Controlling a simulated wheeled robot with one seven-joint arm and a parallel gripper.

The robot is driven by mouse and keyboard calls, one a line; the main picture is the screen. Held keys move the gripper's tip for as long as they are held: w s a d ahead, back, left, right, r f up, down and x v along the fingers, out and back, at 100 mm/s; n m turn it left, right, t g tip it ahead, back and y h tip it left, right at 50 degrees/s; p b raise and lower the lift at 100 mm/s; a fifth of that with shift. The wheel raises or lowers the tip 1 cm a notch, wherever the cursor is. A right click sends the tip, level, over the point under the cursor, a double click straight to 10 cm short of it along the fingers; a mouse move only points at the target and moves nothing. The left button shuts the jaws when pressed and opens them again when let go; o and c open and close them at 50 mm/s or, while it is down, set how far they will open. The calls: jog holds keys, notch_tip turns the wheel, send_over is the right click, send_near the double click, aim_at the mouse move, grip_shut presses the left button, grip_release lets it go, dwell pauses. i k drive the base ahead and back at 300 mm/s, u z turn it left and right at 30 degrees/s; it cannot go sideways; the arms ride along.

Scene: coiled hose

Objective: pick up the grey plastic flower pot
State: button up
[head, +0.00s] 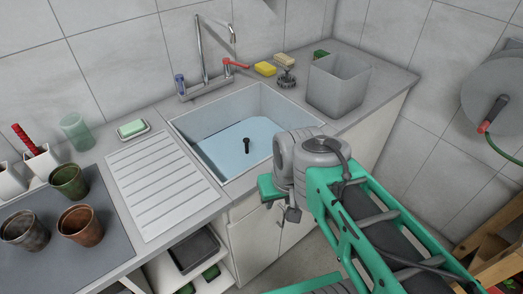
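No pot in the head view is plainly grey plastic. Three round pots stand on the dark mat at the left: a green one (69,181), a coppery brown one (80,225) and a dark grey-brown one (25,231). A square, plain grey tub (337,86) stands on the counter right of the sink, and I cannot tell if it is the flower pot. My arm reaches in from the lower right, with its grey joint in front of the sink's near right corner. I cannot make out any gripper fingers.
The sink (206,119) holds bluish water with a dark upright plug in it. A tap (201,60), yellow sponge (265,69) and soap dish (133,129) stand around it. The ribbed drainboard (163,184) is clear. A hose reel (497,100) hangs on the right wall.

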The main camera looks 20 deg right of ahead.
aim_at(23, 230)
jog(key=u, duration=0.35)
jog(key=k, duration=0.2)
jog(key=u, duration=2.1)
jog(key=i, duration=0.45)
jog(key=u, duration=0.1)
